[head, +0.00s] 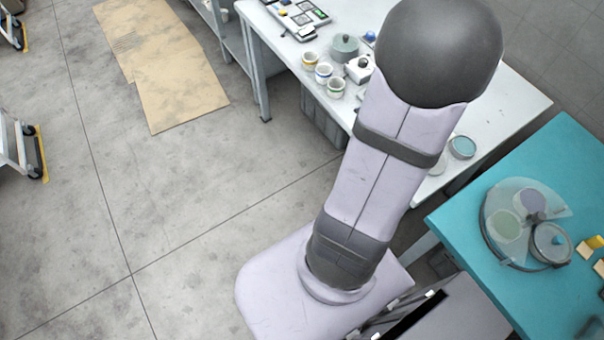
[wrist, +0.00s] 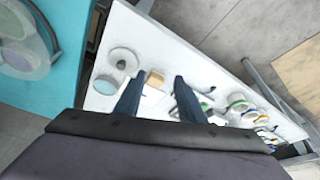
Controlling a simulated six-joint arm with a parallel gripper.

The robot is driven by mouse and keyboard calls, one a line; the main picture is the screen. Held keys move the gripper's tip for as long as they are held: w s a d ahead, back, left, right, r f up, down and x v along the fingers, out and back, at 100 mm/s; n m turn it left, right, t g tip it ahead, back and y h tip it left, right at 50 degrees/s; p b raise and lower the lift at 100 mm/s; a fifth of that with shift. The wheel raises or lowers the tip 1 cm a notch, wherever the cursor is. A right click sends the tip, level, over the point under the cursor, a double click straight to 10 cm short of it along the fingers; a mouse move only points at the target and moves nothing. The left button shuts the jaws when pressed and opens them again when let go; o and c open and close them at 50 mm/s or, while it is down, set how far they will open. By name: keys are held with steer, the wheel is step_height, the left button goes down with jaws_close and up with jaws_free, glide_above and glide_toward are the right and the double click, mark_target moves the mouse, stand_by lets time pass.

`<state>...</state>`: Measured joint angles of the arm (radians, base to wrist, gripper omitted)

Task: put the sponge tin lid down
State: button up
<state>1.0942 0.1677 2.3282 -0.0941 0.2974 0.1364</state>
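The sponge tin lid (wrist: 124,56), a pale grey disc with a small knob, lies on the white table (wrist: 160,50) in the wrist view. In the head view a pale disc that looks like the lid (head: 437,167) shows partly behind my arm. The open round tin with a blue-green inside (wrist: 105,85) stands beside it; it also shows in the head view (head: 461,147). My gripper (wrist: 157,80) has its two dark fingers apart, to the right of the lid, with nothing seen held. My arm hides the gripper in the head view.
A wooden block (wrist: 155,78) lies near the fingertips. Several small round pots (head: 323,72), a grey lidded pot (head: 344,47) and a white box (head: 359,69) stand on the white table. A teal table (head: 450,221) at right holds a clear round tray (head: 490,212).

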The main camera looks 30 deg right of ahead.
steer(key=w+a+n+y, duration=0.1)
steer(key=w+a+n, duration=0.2)
steer(key=w+a, duration=0.45)
steer(key=s+a+r+n+g+y, duration=0.1)
steer(key=a+n, duration=0.9)
steer(key=a, duration=1.6)
steer(key=shift+s+a+r+g+y, duration=0.15)
steer(key=shift+s+a+g+y, duration=0.2)
steer(key=shift+s+y, duration=0.4)
steer(key=shift+w, duration=0.1)
step_height(320, 180, down, 44)
steer(key=b, duration=4.3)
steer(key=shift+b, duration=0.35)
